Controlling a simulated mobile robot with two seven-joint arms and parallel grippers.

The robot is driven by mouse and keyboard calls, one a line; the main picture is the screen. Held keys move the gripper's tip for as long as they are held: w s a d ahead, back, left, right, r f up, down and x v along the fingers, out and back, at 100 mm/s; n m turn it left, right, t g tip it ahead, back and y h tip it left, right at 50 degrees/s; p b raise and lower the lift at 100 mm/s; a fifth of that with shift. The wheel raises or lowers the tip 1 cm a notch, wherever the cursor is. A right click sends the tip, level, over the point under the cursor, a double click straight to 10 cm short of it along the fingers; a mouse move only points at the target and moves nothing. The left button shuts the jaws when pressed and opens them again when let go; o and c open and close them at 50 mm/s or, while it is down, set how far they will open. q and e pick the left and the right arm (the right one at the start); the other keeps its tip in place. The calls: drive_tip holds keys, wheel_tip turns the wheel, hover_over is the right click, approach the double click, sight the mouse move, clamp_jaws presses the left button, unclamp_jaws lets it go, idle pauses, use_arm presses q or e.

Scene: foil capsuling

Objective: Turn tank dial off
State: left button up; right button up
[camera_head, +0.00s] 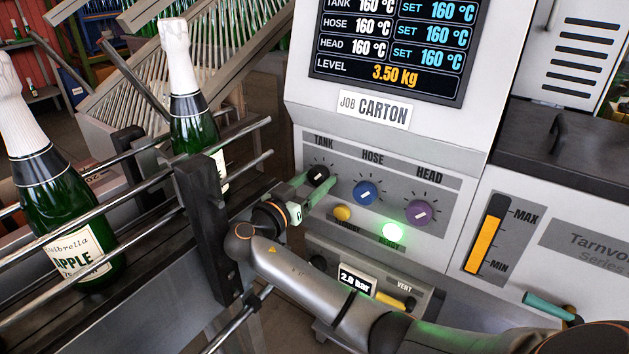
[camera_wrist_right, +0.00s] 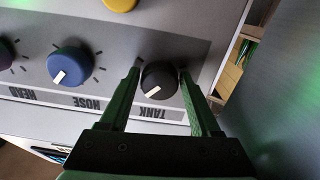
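The black tank dial (camera_head: 318,174) is on the control panel under the label TANK, left of the blue hose dial (camera_head: 365,193) and purple head dial (camera_head: 418,212). In the right wrist view, the tank dial (camera_wrist_right: 159,80) appears upside down, its white mark pointing to the lower left, toward its label. My right gripper (camera_head: 314,184) is at the dial with its green fingers along two opposite sides. In the wrist view, the right gripper's fingertips (camera_wrist_right: 160,76) appear to touch the dial, with no clear gap. My left gripper is out of view.
A yellow button (camera_head: 342,213) and a lit green button (camera_head: 393,232) sit below the dials. The screen (camera_head: 395,45) reads tank, hose and head at 160 °C. Bottles (camera_head: 66,215) stand on the railed conveyor at the left, with a dark post (camera_head: 203,225) near my right arm.

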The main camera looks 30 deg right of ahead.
drive_tip(key=c, duration=0.9)
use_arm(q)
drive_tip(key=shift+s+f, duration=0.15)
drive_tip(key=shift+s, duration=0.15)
use_arm(e)
drive_tip(key=shift+n, duration=0.3)
